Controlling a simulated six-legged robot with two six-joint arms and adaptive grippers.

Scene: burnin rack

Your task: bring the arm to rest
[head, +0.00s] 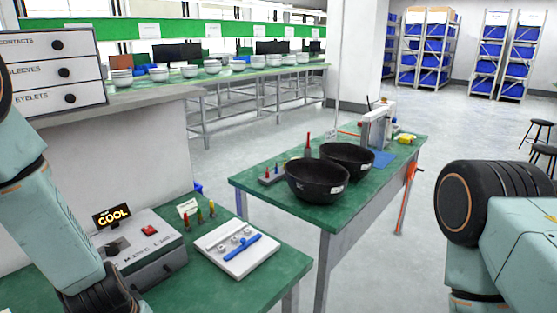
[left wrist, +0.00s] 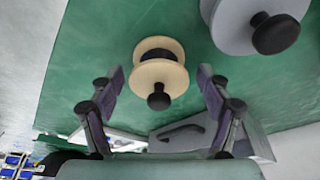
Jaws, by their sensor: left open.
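My left arm (head: 45,205) comes down the left side of the head view, and its lower end runs out of the picture at the bottom. My left gripper (left wrist: 160,74) shows in the left wrist view with its two fingers spread apart and nothing between them touching both. A pale spool with a dark core and black knob (left wrist: 160,68) is beyond the fingertips, over the green surface. My right arm (head: 505,235) is at the right edge of the head view; its gripper is out of the picture.
A grey box with a "COOL" display (head: 150,262) is beside my left arm. A white tray with a blue bar (head: 228,262) lies on the near green bench. Two black bowls (head: 318,180) stand on another green table. A labelled drawer cabinet (head: 55,70) is at left. Open floor lies between.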

